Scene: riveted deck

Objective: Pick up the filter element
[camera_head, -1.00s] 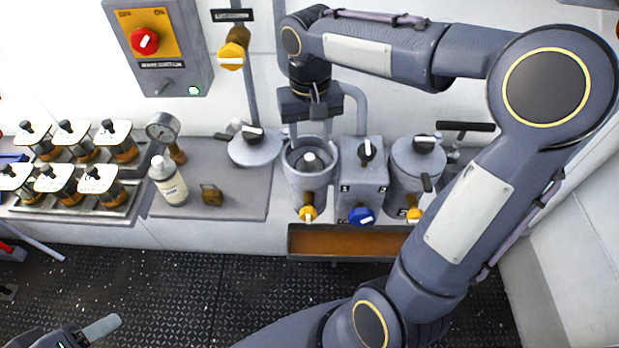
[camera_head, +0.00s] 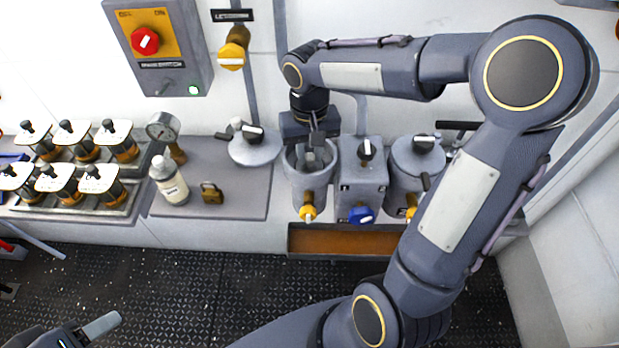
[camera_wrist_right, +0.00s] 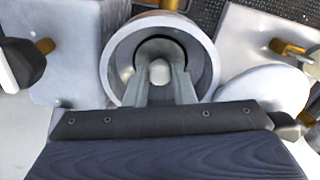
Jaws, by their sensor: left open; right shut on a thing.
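The filter element (camera_wrist_right: 160,72) shows in the right wrist view as a pale rounded knob with a dark body around it, inside an open round grey filter housing (camera_wrist_right: 113,60). In the head view the housing (camera_head: 310,190) stands on the left of the filter row. My right gripper (camera_head: 313,158) reaches into it from above and hides most of the element. In the wrist view its two fingers (camera_wrist_right: 164,80) are shut on the element, one on each side. My left gripper (camera_head: 88,332) is partly in view at the bottom left, open and away from the bench.
A grey box unit (camera_head: 361,185) and a closed round housing (camera_head: 414,165) stand close to the right. A round lid (camera_head: 254,148) lies to the left. A bottle (camera_head: 170,182), a padlock (camera_head: 211,193) and several jars are further left. An orange-brown tray (camera_head: 345,241) is in front.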

